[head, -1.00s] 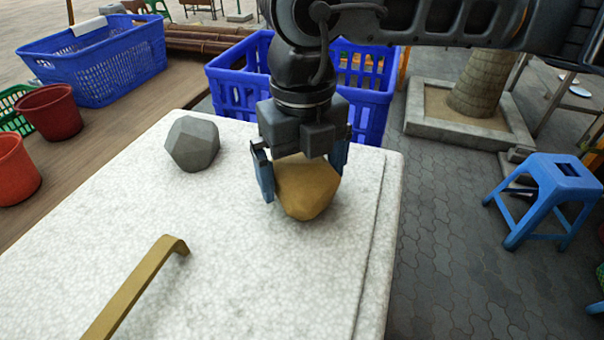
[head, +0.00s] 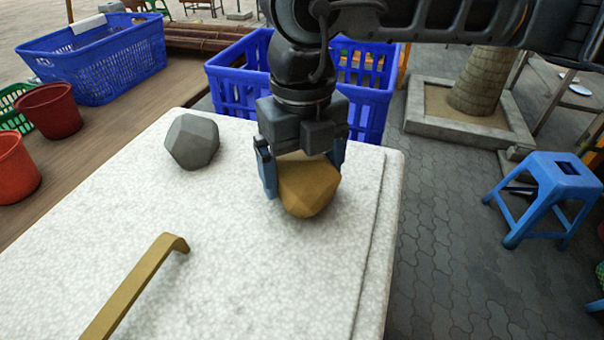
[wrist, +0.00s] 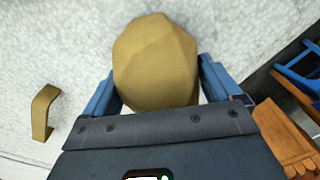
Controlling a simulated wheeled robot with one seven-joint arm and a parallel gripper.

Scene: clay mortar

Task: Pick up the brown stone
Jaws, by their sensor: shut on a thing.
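The brown stone (head: 309,188) is a faceted, tan-brown lump on the white speckled surface in the head view. My gripper (head: 305,172) points down over it, with one blue finger on each side of the stone, shut on it. In the wrist view the brown stone (wrist: 156,62) fills the space between the blue fingers of my gripper (wrist: 158,88). The stone's underside is hidden, so I cannot tell whether it touches the surface.
A grey stone (head: 192,142) lies to the left on the white surface (head: 230,255). A brass handle (head: 135,285) rises from its front left. A blue crate (head: 236,90) stands behind. A blue stool (head: 556,190) is on the paving at right.

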